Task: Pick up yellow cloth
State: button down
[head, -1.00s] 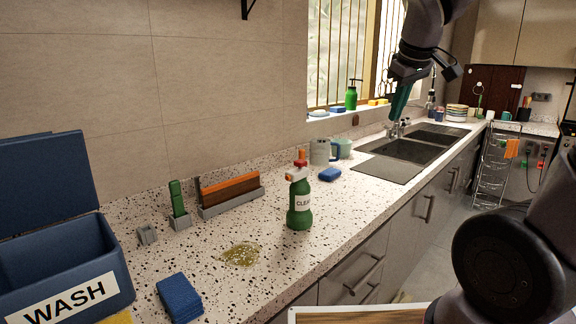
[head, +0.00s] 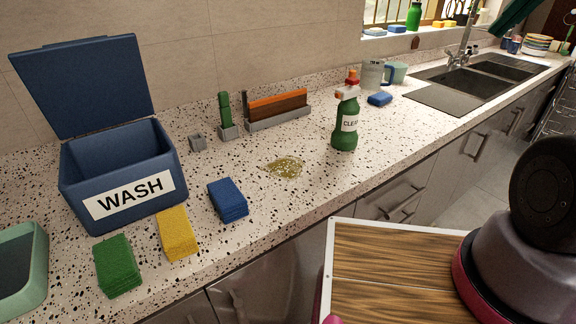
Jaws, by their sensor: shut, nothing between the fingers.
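The yellow cloth (head: 178,233) lies folded flat on the speckled counter near its front edge, in front of the blue WASH box. It sits between a folded green cloth (head: 118,265) on its left and a folded blue cloth (head: 228,200) on its right, apart from both. My gripper (head: 508,20) shows only partly at the top right edge, by the sink. Its teal fingers are together and empty, far from the yellow cloth.
The open blue WASH box (head: 122,180) stands behind the cloths. A green tray (head: 38,270) is at far left. A spill (head: 285,167) and a green spray bottle (head: 345,120) are to the right. A wood-topped surface (head: 400,262) is in front of the counter.

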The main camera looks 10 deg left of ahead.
aim_at(178, 239)
jog(key=u, duration=1.95)
